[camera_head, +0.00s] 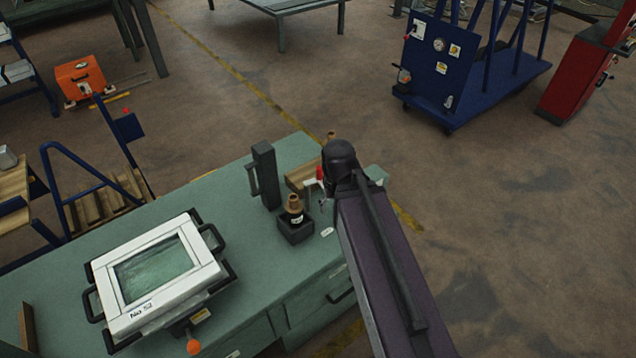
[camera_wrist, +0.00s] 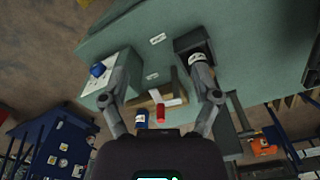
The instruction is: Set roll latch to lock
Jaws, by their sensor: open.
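My gripper (camera_wrist: 160,98) is open, with its two grey fingers spread wide in the wrist view and nothing held. Between and below the fingertips are a red-capped piece (camera_wrist: 161,116) and a white T-shaped piece (camera_wrist: 172,101). In the head view a red-tipped lever (camera_head: 320,174) stands beside the dark end of my arm, which hides part of that area. A white framed panel (camera_head: 158,272) marked with a number sits tilted at the bench's left, with black side handles. An orange knob (camera_head: 193,346) sticks out below it. I cannot tell which part is the roll latch.
The green bench (camera_head: 120,235) carries a dark upright block (camera_head: 266,175) and a black square holder (camera_head: 294,230) with a brown-topped item. A wooden piece (camera_head: 303,174) lies behind. A blue cart (camera_head: 440,65) stands on the floor at right.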

